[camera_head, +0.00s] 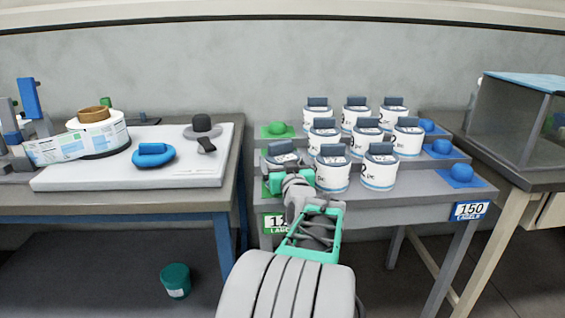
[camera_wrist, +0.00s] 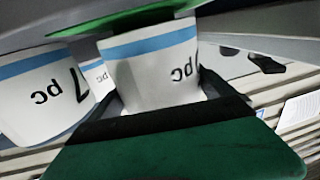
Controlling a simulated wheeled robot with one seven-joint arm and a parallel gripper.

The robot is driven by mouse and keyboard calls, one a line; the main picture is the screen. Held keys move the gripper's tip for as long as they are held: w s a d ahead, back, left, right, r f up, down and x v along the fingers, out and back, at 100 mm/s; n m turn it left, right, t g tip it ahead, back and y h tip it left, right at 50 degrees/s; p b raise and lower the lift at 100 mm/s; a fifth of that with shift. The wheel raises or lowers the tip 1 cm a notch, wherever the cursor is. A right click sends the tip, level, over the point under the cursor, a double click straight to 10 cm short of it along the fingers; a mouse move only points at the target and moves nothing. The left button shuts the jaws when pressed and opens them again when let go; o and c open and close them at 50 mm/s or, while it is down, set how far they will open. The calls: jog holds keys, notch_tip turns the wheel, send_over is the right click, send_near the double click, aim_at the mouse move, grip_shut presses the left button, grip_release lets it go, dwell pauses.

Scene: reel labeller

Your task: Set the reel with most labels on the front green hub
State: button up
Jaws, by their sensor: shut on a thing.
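My gripper (camera_wrist: 152,108) is shut on a white reel with a blue stripe (camera_wrist: 155,65). In the head view this reel's dark-topped upper part (camera_head: 281,154) shows at the rack's left side, beyond my arm. A green pad (camera_head: 266,188) shows beside my wrist at the front left; the hub there is hidden. The wrist view shows green (camera_wrist: 130,20) at the held reel's striped end; I cannot tell if they touch. Several white reels (camera_head: 332,172) stand in rows on the rack. Their label counts are too small to read. A rear green hub (camera_head: 277,128) is bare.
Blue hubs (camera_head: 461,172) line the rack's right side, above a 150 labels sign (camera_head: 470,210). Another reel (camera_wrist: 40,95) is close beside the held one. A labelling bench (camera_head: 60,201) stands left, and a clear-sided box (camera_head: 515,120) right.

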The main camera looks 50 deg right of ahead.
jog(key=shift+f+b, duration=0.5)
jog(key=shift+f, duration=0.05)
jog(key=o, duration=1.2)
jog(key=shift+o, duration=0.2)
jog(key=shift+s, duration=0.1)
jog(key=b+v, duration=0.4)
jog(key=v, duration=0.7)
jog(key=shift+b, duration=0.3)
